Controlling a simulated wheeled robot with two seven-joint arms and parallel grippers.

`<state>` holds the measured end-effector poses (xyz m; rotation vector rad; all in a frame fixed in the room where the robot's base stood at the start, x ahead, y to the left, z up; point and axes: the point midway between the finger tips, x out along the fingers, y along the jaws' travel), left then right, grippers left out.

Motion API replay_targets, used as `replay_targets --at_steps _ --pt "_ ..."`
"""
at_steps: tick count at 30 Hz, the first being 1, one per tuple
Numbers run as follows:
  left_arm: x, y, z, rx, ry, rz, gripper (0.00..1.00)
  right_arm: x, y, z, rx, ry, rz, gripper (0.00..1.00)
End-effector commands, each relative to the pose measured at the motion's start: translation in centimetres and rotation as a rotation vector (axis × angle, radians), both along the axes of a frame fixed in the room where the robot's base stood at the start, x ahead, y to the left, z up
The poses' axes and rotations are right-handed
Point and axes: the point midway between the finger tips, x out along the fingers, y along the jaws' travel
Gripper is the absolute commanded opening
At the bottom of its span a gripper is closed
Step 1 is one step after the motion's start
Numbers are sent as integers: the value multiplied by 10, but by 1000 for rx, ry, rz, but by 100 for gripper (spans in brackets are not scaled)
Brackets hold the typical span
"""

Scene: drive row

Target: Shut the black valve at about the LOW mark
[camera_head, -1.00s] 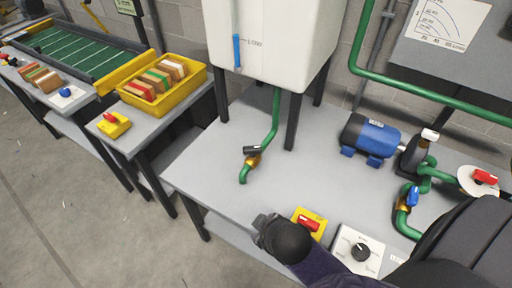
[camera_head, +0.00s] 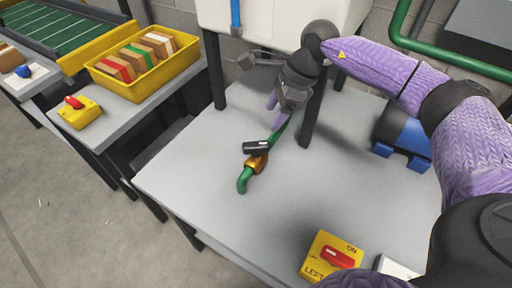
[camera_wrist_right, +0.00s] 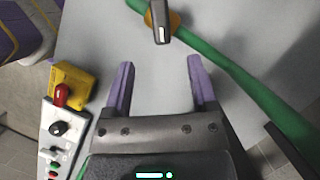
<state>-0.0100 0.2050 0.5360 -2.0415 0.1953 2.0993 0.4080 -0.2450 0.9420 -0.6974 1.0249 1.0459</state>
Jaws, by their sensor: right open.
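The black valve handle (camera_head: 257,147) sits on a brass body on the green pipe below the white tank (camera_head: 280,18). The handle lies at an angle across the pipe and also shows at the top of the wrist view (camera_wrist_right: 160,24). My right gripper (camera_head: 275,112) is open and empty, just behind the valve in the head view. In the wrist view, the handle lies ahead of the gap between the purple fingers (camera_wrist_right: 160,65), apart from them. The tank's blue level strip (camera_head: 235,14) is cut off at the top; the LOW mark is out of view. My left gripper is not in view.
A yellow switch box with a red knob (camera_head: 331,258) stands at the table's front. A blue motor (camera_head: 404,135) is partly behind my right arm. Black tank legs (camera_head: 318,108) stand close to the gripper. A yellow bin (camera_head: 102,80) is on the left table.

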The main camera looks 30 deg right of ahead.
Motion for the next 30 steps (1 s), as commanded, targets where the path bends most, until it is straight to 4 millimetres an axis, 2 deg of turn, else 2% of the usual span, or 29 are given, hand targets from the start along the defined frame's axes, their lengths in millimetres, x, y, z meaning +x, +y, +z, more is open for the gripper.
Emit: replay_targets --at_steps 1,5,12,15,19,26,29,30 --pt "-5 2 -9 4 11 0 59 0 -1 -11 -4 6 -1 74" --pt "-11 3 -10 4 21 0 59 1 3 -20 -6 8 1 74" --pt "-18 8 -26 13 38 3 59 9 23 -73 -3 8 1 74" --pt "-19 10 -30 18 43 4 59 12 30 -89 -2 7 1 74" --pt "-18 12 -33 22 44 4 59 13 34 -98 -3 6 1 74" --pt "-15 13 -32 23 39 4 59 14 35 -98 -3 4 0 74" --pt "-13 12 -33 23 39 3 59 14 35 -98 -3 4 0 57" --pt "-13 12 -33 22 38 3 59 14 35 -98 -3 4 0 48"
